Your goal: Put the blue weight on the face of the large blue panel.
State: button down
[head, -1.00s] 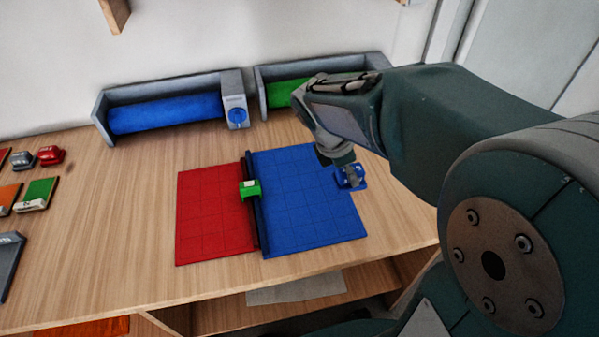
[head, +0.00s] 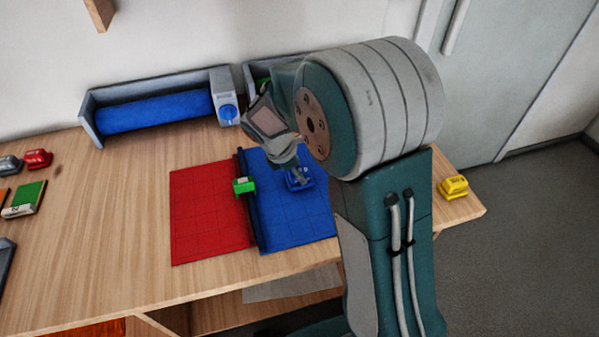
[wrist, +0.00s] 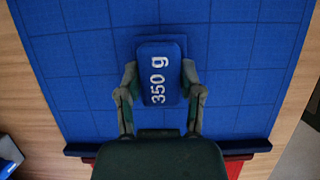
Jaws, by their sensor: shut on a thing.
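The blue weight (wrist: 161,72), marked "350 g", is between the two fingers of my gripper (wrist: 160,88) in the wrist view. In the head view the weight (head: 299,178) shows over the upper middle of the large blue panel (head: 290,222). My gripper (head: 298,172) is shut on it from above. In the wrist view the blue panel (wrist: 90,90) spreads around the weight on all sides. I cannot tell whether the weight touches the panel or hangs just above it. My arm hides the panel's right part in the head view.
A red panel (head: 208,220) lies left of the blue one, with a dark bar (head: 250,205) between them and a green clip (head: 244,186) on the bar. A yellow weight (head: 453,187) stands at the table's right edge. A blue roll (head: 155,112) lies in a grey holder behind.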

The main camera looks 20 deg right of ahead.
jog(key=shift+a+f, duration=0.25)
jog(key=shift+a, duration=0.05)
jog(key=shift+d, duration=0.25)
jog(key=shift+c, duration=1.3)
grip_release()
jog(key=shift+d, duration=0.25)
jog(key=shift+a, duration=0.2)
